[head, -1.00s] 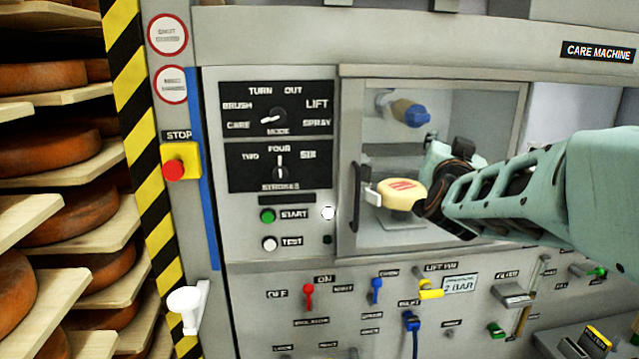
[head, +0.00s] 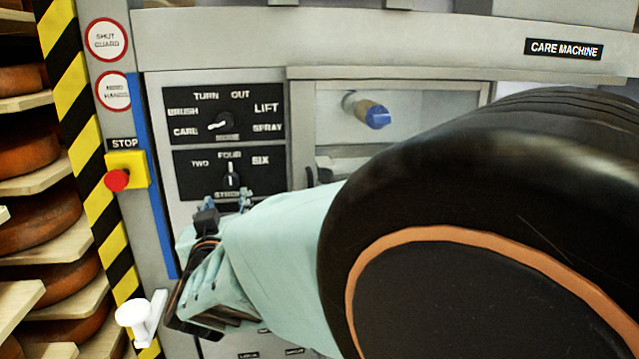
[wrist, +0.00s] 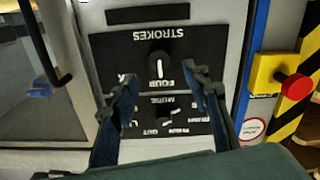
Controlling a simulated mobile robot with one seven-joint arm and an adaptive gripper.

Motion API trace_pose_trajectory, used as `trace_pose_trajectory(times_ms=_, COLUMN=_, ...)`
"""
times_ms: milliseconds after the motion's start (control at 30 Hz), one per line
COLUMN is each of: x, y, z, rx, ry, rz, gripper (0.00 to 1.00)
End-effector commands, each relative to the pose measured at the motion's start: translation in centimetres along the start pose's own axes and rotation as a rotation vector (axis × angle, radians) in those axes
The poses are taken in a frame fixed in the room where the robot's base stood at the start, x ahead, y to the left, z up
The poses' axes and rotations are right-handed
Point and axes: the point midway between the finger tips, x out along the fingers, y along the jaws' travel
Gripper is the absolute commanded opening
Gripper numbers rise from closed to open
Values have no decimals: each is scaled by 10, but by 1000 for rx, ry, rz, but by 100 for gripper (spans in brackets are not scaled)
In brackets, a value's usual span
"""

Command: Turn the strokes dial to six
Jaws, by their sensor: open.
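The strokes dial (head: 231,177) is a black knob with a white pointer line on a black panel. Its pointer stands upright at FOUR; the SIX label (head: 260,160) is to its upper right. In the wrist view the panel is upside down and the strokes dial (wrist: 158,66) lies just beyond the fingertips, between them in the picture. My gripper (head: 226,203) is in front of the panel, just below the dial, apart from it. In the wrist view my gripper (wrist: 151,82) has its two blue-lined fingers spread and nothing between them.
The mode dial (head: 219,122) sits above the strokes dial, its pointer slanted. A red stop button (head: 117,180) on a yellow box is at the left. The glass door's handle (wrist: 46,50) shows in the wrist view. My arm hides the lower controls and much of the door.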

Motion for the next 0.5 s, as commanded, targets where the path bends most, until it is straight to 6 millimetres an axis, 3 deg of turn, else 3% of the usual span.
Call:
trace_pose_trajectory(times_ms=200, x=44, y=1, z=0, rx=-1, ry=0, rz=4, gripper=43)
trace_pose_trajectory(times_ms=500, x=75, y=1, z=0, rx=1, ry=0, rz=2, gripper=43)
